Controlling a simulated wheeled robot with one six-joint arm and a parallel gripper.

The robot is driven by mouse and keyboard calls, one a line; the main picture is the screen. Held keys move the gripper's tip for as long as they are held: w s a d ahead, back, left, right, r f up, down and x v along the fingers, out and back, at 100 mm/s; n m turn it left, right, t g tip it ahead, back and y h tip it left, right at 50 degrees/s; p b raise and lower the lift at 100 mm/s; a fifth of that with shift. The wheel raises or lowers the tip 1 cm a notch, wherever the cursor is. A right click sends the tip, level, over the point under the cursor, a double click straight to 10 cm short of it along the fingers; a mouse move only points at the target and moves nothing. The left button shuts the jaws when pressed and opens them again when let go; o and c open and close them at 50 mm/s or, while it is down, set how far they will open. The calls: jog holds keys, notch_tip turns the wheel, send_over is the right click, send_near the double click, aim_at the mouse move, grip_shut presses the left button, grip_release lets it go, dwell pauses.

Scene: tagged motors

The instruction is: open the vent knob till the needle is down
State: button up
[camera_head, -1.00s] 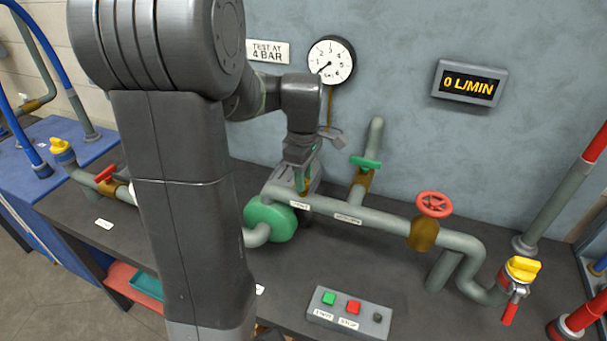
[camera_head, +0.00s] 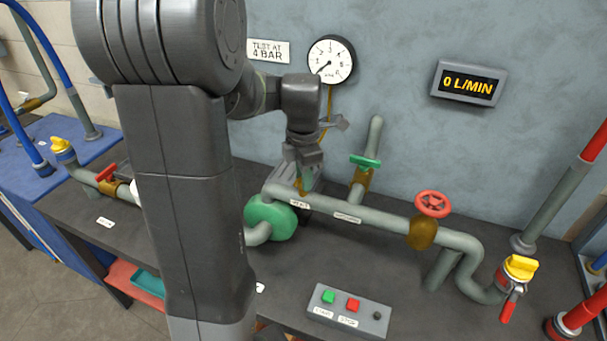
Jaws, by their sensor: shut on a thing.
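My gripper (camera_head: 306,164) points down over the pipe at the wall side of the bench. It is shut on the green vent knob (camera_head: 307,184), which is mostly hidden between and behind the fingers. A small label that seems to read "VENT" (camera_head: 300,204) is on the pipe just below. The round white gauge (camera_head: 338,56) hangs on the wall above. Its needle points to the lower left, at the low end of the scale.
A green-handled valve (camera_head: 365,161) stands close right of my gripper, and a red handwheel (camera_head: 433,204) farther right. A button box (camera_head: 349,312) sits at the bench front. A wall display (camera_head: 468,83) reads 0 L/MIN. My arm hides part of the bench.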

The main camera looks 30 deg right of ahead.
jog(key=shift+n, duration=0.4)
jog(key=o, duration=1)
notch_tip(320, 180, up, 14)
jog(key=shift+b, duration=0.4)
jog(key=shift+f, duration=0.15)
notch_tip(320, 180, down, 14)
jog(key=shift+r+p, duration=0.15)
jog(key=shift+p, duration=0.3)
